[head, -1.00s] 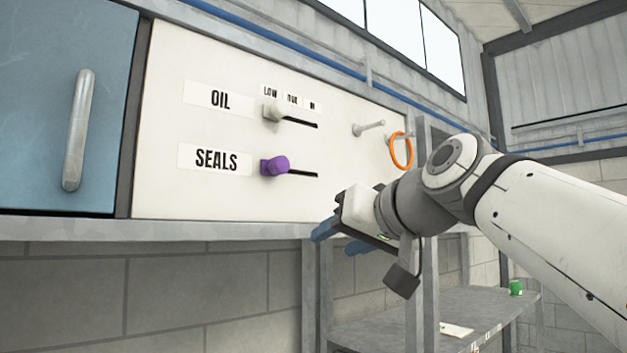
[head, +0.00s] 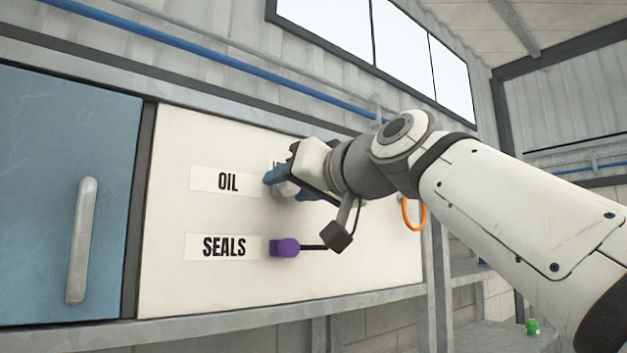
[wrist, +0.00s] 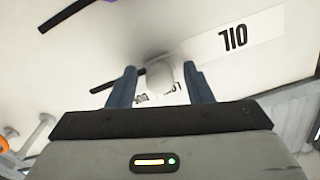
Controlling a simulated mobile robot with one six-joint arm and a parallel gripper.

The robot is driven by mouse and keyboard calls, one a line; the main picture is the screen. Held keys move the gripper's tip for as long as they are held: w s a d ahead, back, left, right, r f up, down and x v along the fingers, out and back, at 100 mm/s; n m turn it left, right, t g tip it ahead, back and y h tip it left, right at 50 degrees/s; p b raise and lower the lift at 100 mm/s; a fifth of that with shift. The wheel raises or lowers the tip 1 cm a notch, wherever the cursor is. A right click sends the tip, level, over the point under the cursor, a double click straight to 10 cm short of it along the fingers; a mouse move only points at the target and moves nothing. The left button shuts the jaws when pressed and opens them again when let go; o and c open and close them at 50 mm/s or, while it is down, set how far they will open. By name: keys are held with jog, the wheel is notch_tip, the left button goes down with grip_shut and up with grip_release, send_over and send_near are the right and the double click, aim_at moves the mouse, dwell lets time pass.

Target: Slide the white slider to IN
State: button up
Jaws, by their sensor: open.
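The white slider (wrist: 160,76) is a rounded white knob on the OIL row of the pale panel. In the wrist view, which sees the panel upside down, it sits at the end of its dark slot (wrist: 112,84) nearest the OIL label (wrist: 233,38). My gripper (wrist: 160,88) is open, with one blue finger on each side of the knob. I cannot tell whether either finger touches it. In the head view my gripper (head: 282,184) covers most of the slider, its slot and the position labels.
The purple slider (head: 286,248) sits at the left end of the SEALS slot just below. An orange ring (head: 413,216) hangs on the panel's right side. A blue door with a grey handle (head: 82,240) is at left. A metal ledge (head: 290,306) runs under the panel.

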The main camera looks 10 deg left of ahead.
jog(key=shift+a, duration=0.1)
jog(key=shift+c, duration=0.6)
jog(key=shift+w, duration=0.1)
grip_shut()
